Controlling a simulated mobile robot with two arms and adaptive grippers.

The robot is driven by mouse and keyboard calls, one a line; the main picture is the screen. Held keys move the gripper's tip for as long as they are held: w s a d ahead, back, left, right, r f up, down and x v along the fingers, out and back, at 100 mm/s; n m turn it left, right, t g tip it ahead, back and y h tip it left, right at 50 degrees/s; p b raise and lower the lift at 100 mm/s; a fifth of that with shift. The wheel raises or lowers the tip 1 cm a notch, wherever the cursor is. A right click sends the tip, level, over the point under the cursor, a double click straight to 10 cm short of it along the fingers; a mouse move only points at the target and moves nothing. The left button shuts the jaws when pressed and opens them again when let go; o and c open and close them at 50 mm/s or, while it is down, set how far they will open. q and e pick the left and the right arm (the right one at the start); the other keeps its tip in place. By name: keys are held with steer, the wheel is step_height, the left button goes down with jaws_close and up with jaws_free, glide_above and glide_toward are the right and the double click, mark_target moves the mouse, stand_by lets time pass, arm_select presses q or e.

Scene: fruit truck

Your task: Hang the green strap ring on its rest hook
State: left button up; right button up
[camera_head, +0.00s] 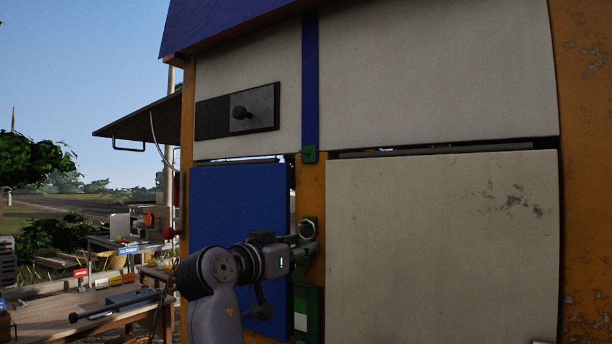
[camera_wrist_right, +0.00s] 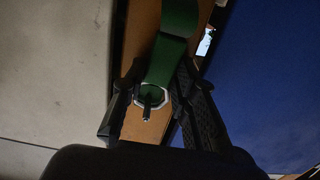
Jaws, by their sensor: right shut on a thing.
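A small green piece with a metal tip (camera_wrist_right: 147,117) shows inside the rim. I cannot tell whether this is the rest hook or whether the ring hangs on it. My left gripper is out of view.
The blue panel (camera_head: 235,205) is left of the post and the cream panel (camera_head: 440,245) right of it. A green and white fitting (camera_head: 303,315) is below, and a small green block (camera_head: 309,154) above. A wooden table (camera_head: 60,318) stands at lower left.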

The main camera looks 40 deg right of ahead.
stand_by(0.4)
steer(key=o, duration=1.2)
steer(key=shift+c, duration=0.2)
